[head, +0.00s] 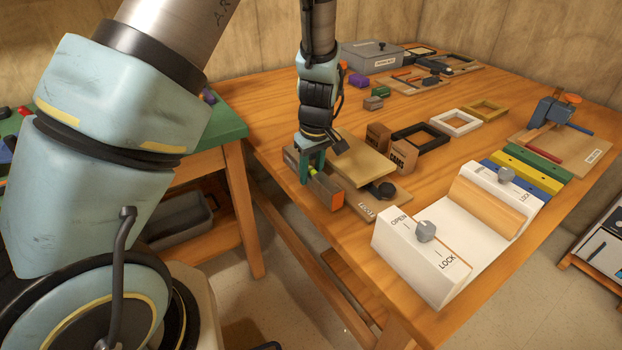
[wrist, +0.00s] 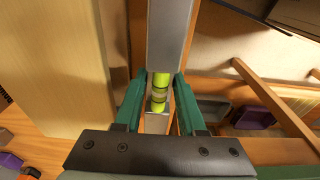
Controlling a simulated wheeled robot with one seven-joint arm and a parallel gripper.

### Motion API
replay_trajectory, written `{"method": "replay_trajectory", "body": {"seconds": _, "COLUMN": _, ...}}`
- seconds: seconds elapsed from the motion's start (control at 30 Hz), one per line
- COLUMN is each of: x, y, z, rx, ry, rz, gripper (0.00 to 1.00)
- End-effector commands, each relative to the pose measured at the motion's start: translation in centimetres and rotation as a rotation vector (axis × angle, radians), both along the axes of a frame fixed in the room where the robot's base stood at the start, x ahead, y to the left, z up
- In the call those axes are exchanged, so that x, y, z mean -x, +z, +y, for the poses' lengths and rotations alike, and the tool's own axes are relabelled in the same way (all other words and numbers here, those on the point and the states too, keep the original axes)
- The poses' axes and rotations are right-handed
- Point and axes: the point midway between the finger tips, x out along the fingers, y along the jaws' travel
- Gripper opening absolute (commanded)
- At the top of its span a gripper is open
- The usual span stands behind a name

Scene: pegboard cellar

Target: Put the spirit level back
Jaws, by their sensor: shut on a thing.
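The spirit level (head: 326,190) is a grey bar with an orange end, by the left edge of the wooden workbench. In the wrist view the level (wrist: 170,35) runs lengthwise up the picture, with its yellow-green vial (wrist: 159,92) between my fingers. My gripper (head: 312,168) points down and is shut on the level; the fingers also show in the wrist view (wrist: 160,78). A raised wooden plate (head: 358,160) lies right beside the level, above a labelled base board (head: 385,205). I cannot tell whether the level touches the bench.
A white cradle (head: 420,265) marked OPEN and LOCK stands at the bench's front. Wooden blocks (head: 402,156), frames (head: 456,122) and coloured bars (head: 538,163) lie behind. A grey box (head: 370,55) stands at the back. A green-topped table (head: 228,124) is at left, across a gap.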

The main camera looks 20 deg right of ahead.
Motion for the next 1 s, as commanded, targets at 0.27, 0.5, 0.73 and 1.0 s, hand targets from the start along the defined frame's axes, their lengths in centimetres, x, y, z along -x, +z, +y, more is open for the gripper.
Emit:
{"method": "replay_trajectory", "body": {"seconds": 0.27, "x": 0.0, "y": -2.3, "z": 0.0, "rx": 0.000, "ry": 0.000, "rz": 0.000, "gripper": 0.00}}
{"method": "replay_trajectory", "body": {"seconds": 0.5, "x": 0.0, "y": -2.6, "z": 0.0, "rx": 0.000, "ry": -0.001, "rz": 0.000, "gripper": 0.00}}
{"method": "replay_trajectory", "body": {"seconds": 0.73, "x": 0.0, "y": -2.6, "z": 0.0, "rx": -0.001, "ry": -0.001, "rz": 0.000, "gripper": 0.63}}
{"method": "replay_trajectory", "body": {"seconds": 1.0, "x": 0.0, "y": -2.5, "z": 0.0, "rx": -0.001, "ry": -0.001, "rz": 0.000, "gripper": 0.69}}
